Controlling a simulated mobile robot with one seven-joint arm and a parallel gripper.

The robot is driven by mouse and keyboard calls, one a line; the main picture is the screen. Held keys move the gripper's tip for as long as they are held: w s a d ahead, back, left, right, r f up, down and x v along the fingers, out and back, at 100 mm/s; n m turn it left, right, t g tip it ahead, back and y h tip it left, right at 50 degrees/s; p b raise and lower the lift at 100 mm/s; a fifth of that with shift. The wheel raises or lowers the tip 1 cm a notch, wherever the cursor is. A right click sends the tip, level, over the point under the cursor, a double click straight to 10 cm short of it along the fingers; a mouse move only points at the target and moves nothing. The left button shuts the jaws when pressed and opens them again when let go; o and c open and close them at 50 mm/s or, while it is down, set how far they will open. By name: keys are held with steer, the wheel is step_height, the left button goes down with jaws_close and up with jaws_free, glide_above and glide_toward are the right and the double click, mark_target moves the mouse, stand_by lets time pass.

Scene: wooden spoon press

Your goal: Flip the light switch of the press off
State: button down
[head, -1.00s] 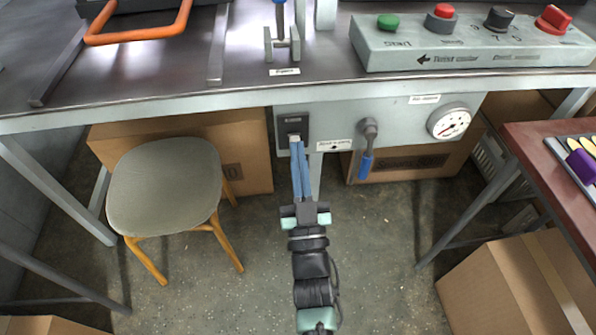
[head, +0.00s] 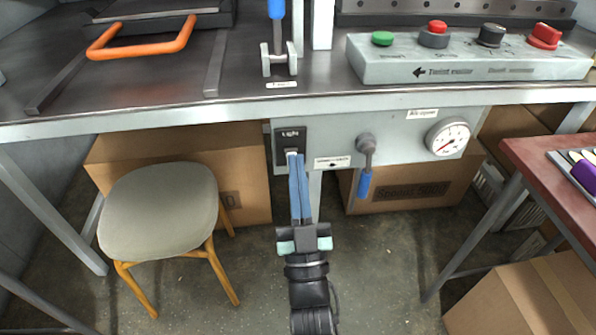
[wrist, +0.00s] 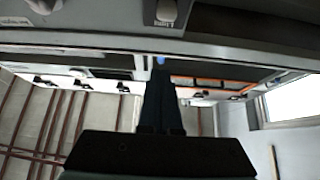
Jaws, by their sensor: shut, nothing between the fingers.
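The light switch (head: 291,138) is a dark plate with a "LIGHT" label on the press's front panel, left of the blue-handled lever. In the wrist view its pale toggle (wrist: 166,11) shows at the top edge, with the label upside down. My gripper (head: 292,155) is shut and empty, its long blue fingers pointing up to the lower part of the plate. The fingertips overlap the toggle in the head view and hide part of it. In the wrist view the fingers (wrist: 160,75) appear below the switch; I cannot tell whether they touch it.
A lever with a blue handle (head: 365,170) and a gauge (head: 447,137) are to the right on the panel. A control box (head: 470,62) sits on the table above. A stool (head: 160,212) stands left, a red table (head: 545,165) right. Floor around my arm is clear.

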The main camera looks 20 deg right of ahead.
steer(key=f+v, duration=0.1)
steer(key=v, duration=0.8)
steer(key=shift+w, duration=0.45)
steer(key=shift+d, duration=0.15)
steer(key=w+a+r+t+y, duration=0.1)
steer(key=w+a+r, duration=0.1)
steer(key=r, duration=0.7)
steer(key=w+a+r+n+y, duration=0.1)
steer(key=w+r, duration=0.2)
steer(key=r, duration=0.5)
steer(key=w+a+r+t, duration=0.1)
steer(key=w+a+r, duration=0.1)
steer(key=r, duration=0.7)
steer(key=s+a+r+n+t+y, duration=0.1)
steer(key=s+a+r+y, duration=0.25)
steer(key=s+r, duration=0.45)
steer(key=s+a+r+n+y, duration=0.1)
steer(key=s+a+r+y, duration=0.3)
steer(key=r, duration=0.9)
step_height(320, 180, up, 35)
steer(key=w+a+h+p, duration=0.1)
steer(key=h+p, duration=0.1)
steer(key=p, duration=3.4)
steer(key=shift+w+a, duration=0.15)
steer(key=shift+w, duration=0.05)
steer(key=shift+f+h, duration=0.1)
steer(key=shift+h, duration=0.15)
